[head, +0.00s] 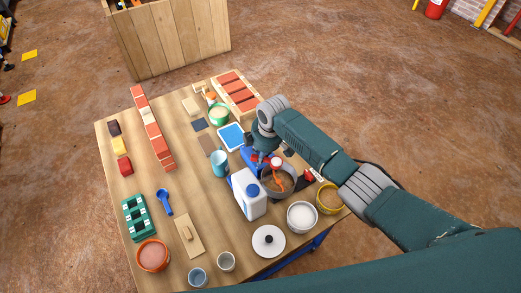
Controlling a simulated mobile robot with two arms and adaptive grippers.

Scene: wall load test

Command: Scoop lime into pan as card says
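A grey pan (266,192) with brown material inside stands on the right part of the table. A red scoop (275,163) with a pale top is at the pan, its lower part over or in the brown material. My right gripper (262,161) is at the pan's far side, right by the red scoop; its fingers are largely hidden, so I cannot tell whether they hold it. A bowl of white powder (302,216), possibly the lime, stands near the pan. A blue-framed pale panel (231,136), possibly the card, lies farther back; no writing is readable. My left gripper is out of view.
A yellow container (329,198) and white lid (268,241) are near the right edge. A brick row (152,130) crosses the left side. A blue scoop (164,201) lies apart.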

